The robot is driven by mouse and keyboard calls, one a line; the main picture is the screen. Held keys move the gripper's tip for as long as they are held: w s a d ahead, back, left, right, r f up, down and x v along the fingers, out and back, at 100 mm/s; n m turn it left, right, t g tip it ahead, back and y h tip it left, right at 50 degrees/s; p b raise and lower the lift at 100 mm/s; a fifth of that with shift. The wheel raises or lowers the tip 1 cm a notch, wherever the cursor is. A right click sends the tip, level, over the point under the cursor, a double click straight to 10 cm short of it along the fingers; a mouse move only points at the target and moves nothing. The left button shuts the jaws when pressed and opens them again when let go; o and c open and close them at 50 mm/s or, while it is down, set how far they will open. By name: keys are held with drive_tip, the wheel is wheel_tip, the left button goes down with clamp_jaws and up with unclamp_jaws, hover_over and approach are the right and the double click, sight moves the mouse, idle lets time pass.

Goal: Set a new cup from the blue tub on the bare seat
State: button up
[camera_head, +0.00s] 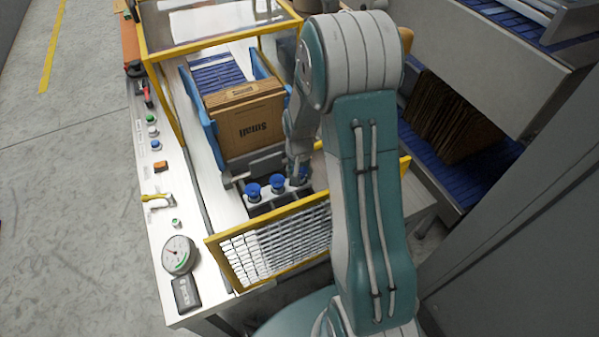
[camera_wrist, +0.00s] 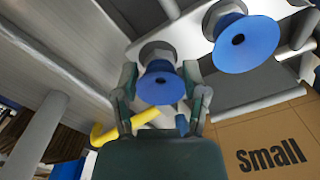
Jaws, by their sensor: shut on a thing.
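Blue suction cups sit in a row on a pale bar in the head view, the left cup (camera_head: 253,191) and the middle cup (camera_head: 277,184) in clear sight. My gripper (camera_head: 299,166) is at the right end of this row, over a third blue cup (camera_head: 298,179) that it partly hides. In the wrist view my gripper (camera_wrist: 162,97) is shut on this blue cup (camera_wrist: 160,82), a finger on each side. The cup is in line with a grey fitting behind it; I cannot tell whether it is fully seated. A neighbouring cup (camera_wrist: 245,42) is at upper right. I cannot make out the blue tub.
A brown carton (camera_head: 245,125) marked "Small" stands just behind the cups, between blue guides. A yellow-framed mesh guard (camera_head: 275,245) stands in front. A gauge (camera_head: 178,254) and buttons line the white left ledge. Flat cartons (camera_head: 445,120) stand at right.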

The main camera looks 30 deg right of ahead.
sight(300, 173)
drive_tip(key=shift+d, duration=0.15)
drive_tip(key=o, duration=1)
drive_tip(key=shift+r, duration=0.1)
wheel_tip(300, 173, up, 12)
drive_tip(key=s+a+r+n+t, duration=0.2)
drive_tip(key=s+a+r+n, duration=0.1)
drive_tip(key=s+r, duration=0.5)
drive_tip(key=s+a+r+n+t, duration=0.3)
drive_tip(key=s+a+r, duration=0.3)
drive_tip(key=s, duration=0.6)
drive_tip(key=shift+r+t, duration=0.3)
drive_tip(key=shift+r, duration=1)
